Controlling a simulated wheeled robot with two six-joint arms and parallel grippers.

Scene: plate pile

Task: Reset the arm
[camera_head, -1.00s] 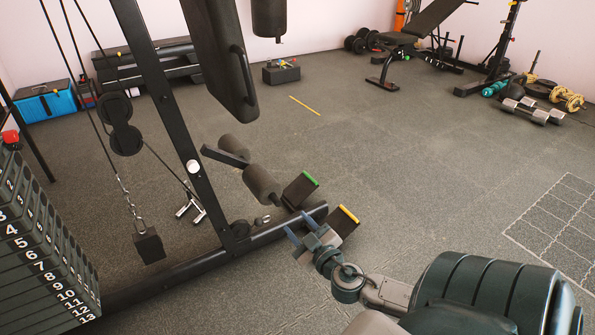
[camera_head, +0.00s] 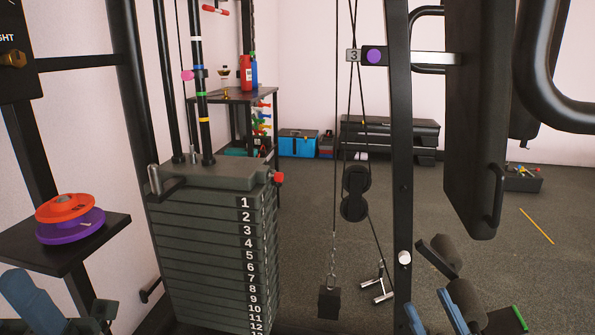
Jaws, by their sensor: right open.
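My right gripper (camera_head: 433,316) shows at the bottom right of the head view. Its blue fingers stand apart, with nothing visible between them; the rest of it is cut off by the lower edge. A blue-grey part that looks like my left gripper (camera_head: 30,302) shows at the lower left corner, under the shelf. It is cut off, so I cannot tell its opening. An orange plate (camera_head: 66,206) lies on top of a purple plate (camera_head: 70,230) on a small black shelf (camera_head: 112,228) at the left.
A numbered weight stack (camera_head: 195,215) stands in the middle left. A black machine post (camera_head: 401,150) with a purple disc (camera_head: 374,56) rises right of it. A padded backrest (camera_head: 472,130) hangs at the right. A pulley (camera_head: 354,193) hangs on cables.

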